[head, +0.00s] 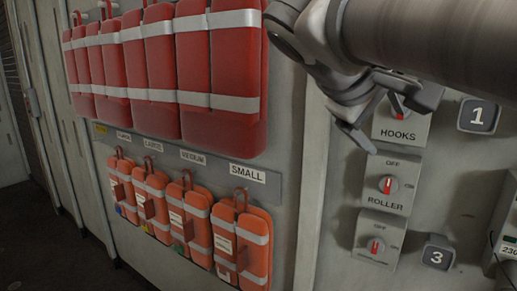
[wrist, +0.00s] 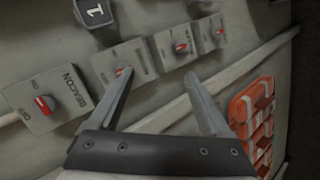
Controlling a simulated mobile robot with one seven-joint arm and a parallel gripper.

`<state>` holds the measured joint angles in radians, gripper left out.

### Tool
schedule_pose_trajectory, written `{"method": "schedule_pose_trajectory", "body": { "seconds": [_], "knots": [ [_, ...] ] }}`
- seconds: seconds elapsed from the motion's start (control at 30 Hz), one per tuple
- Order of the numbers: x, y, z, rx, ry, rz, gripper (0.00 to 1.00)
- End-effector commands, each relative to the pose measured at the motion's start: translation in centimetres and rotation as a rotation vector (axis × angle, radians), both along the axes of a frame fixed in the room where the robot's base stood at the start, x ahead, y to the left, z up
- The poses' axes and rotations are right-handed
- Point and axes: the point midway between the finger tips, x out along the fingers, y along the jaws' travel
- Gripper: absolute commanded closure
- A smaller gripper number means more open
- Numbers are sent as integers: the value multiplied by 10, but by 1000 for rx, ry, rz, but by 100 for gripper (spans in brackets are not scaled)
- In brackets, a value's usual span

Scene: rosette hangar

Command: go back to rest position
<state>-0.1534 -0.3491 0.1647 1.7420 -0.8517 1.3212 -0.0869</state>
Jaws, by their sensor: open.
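My gripper (head: 400,118) is at the upper right of the head view, in front of the HOOKS switch (head: 396,131) and partly hiding it. In the wrist view its two fingers (wrist: 158,76) are spread, with nothing between them. The left fingertip overlaps the red knob of one switch box (wrist: 105,63) in that view. I cannot tell whether it touches the knob.
The ROLLER switch (head: 399,170) and another switch (head: 378,228) sit below HOOKS. The wrist view shows a BEACON switch (wrist: 35,117). Large red life vests (head: 222,60) and smaller orange ones (head: 255,248) hang at left. Dark floor (head: 60,250) lies lower left.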

Motion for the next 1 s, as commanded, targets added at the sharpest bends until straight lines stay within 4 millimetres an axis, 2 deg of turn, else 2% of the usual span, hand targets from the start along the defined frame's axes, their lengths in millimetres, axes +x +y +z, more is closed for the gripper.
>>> {"method": "schedule_pose_trajectory", "body": {
  "seconds": [0.03, 0.1, 0.3, 0.4, 0.5, 0.6, 0.7, 1.0],
  "knots": [
    [-13, -6, -28, 80, 19, -9, 19],
    [-27, -4, -66, 186, 47, -6, 19],
    [-74, 11, -167, 526, 82, -53, 19],
    [-95, 22, -206, 685, 76, -95, 19],
    [-109, 32, -234, 808, 64, -134, 19],
    [-118, 39, -250, 889, 52, -164, 19],
    [-121, 42, -258, 927, 45, -179, 19],
    [-122, 43, -259, 934, 45, -181, 19]
  ]
}}
